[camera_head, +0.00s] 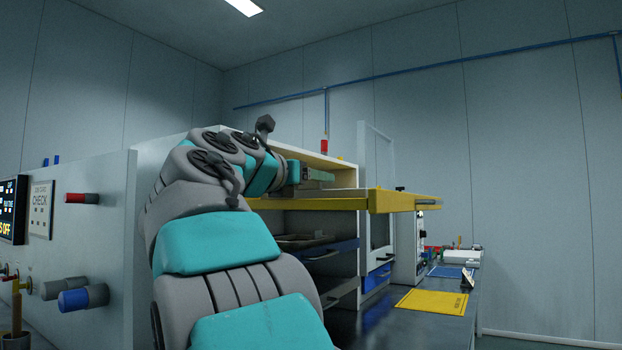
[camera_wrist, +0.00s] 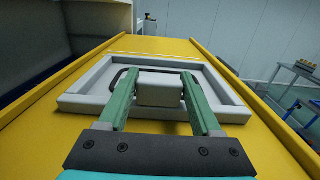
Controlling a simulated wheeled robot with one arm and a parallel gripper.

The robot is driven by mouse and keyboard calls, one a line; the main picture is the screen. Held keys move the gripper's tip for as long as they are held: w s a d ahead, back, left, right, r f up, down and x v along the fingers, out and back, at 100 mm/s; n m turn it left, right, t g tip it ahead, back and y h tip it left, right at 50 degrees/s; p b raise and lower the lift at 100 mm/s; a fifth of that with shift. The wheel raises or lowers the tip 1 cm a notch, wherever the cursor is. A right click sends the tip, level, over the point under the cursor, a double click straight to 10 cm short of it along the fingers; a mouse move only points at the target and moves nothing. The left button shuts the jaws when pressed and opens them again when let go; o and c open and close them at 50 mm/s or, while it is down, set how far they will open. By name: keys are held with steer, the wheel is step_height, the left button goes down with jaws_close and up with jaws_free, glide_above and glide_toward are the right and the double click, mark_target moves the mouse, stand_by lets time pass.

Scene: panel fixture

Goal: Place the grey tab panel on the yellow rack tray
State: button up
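The grey tab panel (camera_wrist: 85,95) is a light grey square frame with a raised block-like tab (camera_wrist: 160,88) in its middle. It lies flat over the yellow rack tray (camera_wrist: 40,130), apparently resting on it, with yellow showing on both sides. My gripper (camera_wrist: 160,80) has its two green fingers on either side of the tab, seemingly touching it. In the head view my gripper (camera_head: 312,173) is low over the yellow tray (camera_head: 400,202), and the panel is only a thin edge there. The panel's near side is partly hidden by my gripper.
The tray sticks out from a shelf rack with lower dark trays (camera_head: 330,250). A blue-drawer cabinet (camera_head: 377,275) stands to the right. A yellow mat (camera_head: 433,302) lies on the dark bench. A wall panel with knobs (camera_head: 83,297) is at left.

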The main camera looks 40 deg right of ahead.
steer(key=o, duration=0.4)
steer(key=v, duration=1.2)
